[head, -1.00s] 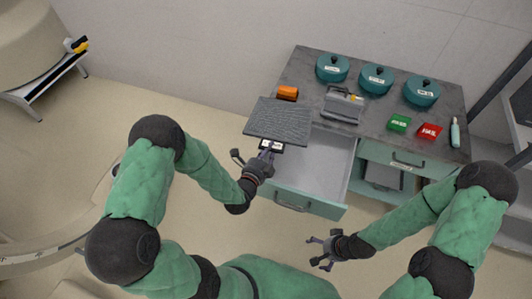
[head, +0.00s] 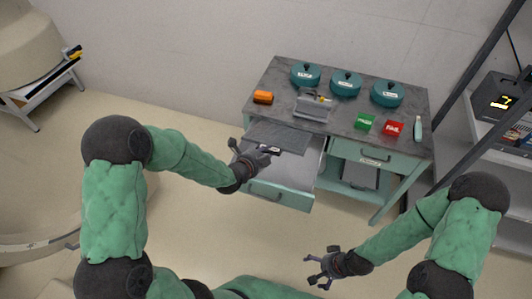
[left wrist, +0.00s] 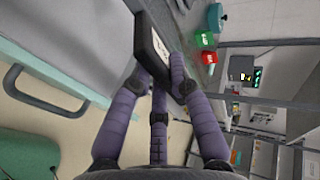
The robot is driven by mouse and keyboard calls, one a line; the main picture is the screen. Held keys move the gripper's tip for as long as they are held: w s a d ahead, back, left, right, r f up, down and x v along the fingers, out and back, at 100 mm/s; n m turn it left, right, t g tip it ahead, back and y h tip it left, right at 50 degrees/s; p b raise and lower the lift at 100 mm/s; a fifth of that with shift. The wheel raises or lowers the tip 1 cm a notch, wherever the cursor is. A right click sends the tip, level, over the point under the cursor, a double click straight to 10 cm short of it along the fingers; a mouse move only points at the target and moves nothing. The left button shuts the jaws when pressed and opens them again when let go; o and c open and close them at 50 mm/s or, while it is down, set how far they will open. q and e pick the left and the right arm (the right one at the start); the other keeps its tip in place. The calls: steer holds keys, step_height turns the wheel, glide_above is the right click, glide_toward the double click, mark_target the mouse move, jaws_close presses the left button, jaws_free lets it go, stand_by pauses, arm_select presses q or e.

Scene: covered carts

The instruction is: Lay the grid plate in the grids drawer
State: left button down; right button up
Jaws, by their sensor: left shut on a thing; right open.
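The grid plate (head: 281,136) is a dark grey, finely ribbed flat sheet with a black labelled handle. In the head view it is over the back of the open drawer (head: 282,195), near the table's front edge. I cannot tell whether it touches the drawer. My left gripper (head: 266,150) is shut on its handle, which shows as a black block with a white label in the left wrist view (left wrist: 152,45). The drawer's pale interior is partly hidden by plate and hand; its label is unreadable. My right gripper (head: 322,270) is open and empty, in front of the table.
The grey-topped table (head: 350,139) carries three teal lidded pots, an orange block (head: 263,97), a grey device (head: 313,106), green (head: 364,121) and red (head: 393,127) boxes and a bottle (head: 418,128). A shelf rack stands far right.

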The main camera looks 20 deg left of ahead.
arm_select(q)
steer(key=shift+r, duration=0.1)
steer(key=shift+b, duration=0.3)
steer(key=shift+f+b, duration=0.3)
steer(key=shift+f, duration=0.05)
steer(key=w+f+b, duration=0.5)
steer(key=f+b, duration=0.3)
steer(key=w+f+b, duration=0.5)
steer(key=f+b, duration=0.2)
steer(key=b, duration=0.1)
steer(key=shift+d+f, duration=0.15)
steer(key=shift+f, duration=0.2)
